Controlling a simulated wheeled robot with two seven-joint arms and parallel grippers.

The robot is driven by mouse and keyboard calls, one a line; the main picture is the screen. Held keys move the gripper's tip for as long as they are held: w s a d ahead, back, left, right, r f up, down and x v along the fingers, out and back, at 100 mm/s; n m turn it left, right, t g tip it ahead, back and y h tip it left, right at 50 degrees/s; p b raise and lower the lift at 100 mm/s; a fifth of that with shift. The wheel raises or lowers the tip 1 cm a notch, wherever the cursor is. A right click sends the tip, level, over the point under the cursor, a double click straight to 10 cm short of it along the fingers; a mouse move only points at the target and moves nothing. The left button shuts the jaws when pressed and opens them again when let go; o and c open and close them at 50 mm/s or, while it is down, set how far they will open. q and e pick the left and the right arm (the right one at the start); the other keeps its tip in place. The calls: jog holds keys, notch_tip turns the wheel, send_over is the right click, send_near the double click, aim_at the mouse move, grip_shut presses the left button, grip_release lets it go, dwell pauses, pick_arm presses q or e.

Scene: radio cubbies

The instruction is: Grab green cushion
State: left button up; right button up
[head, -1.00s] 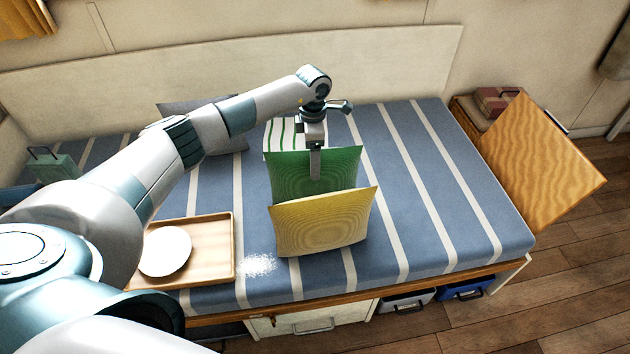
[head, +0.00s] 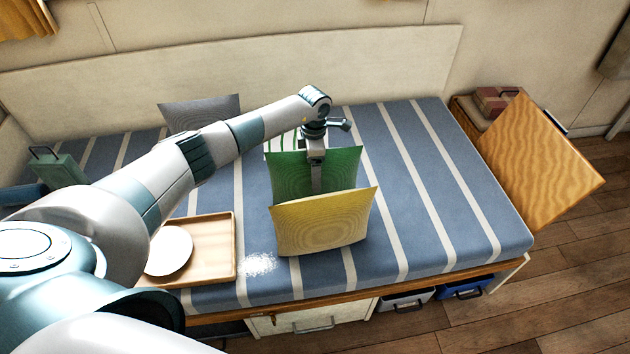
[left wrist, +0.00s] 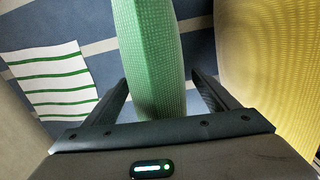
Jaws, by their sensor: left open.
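The green cushion (head: 288,178) stands upright on the striped mattress, just behind the yellow cushion (head: 322,224). My left gripper (head: 317,185) points down at the green cushion's upper edge. In the left wrist view, the green cushion (left wrist: 149,55) runs between the two open fingers of my left gripper (left wrist: 165,95), one finger on each side. A gap shows between the cushion and the fingers. The yellow cushion also shows in the left wrist view (left wrist: 275,70), beyond the right finger. My right gripper is out of view.
A white cloth with green stripes (left wrist: 55,82) lies behind the green cushion. A wooden tray (head: 222,262) with a white plate (head: 170,252) is at front left. A grey cushion (head: 200,112) stands at the back. The mattress (head: 440,190) is clear to the right.

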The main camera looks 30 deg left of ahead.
pick_arm(q)
jog(key=c, duration=1.8)
jog(key=shift+o, duration=0.2)
jog(key=shift+r, duration=0.2)
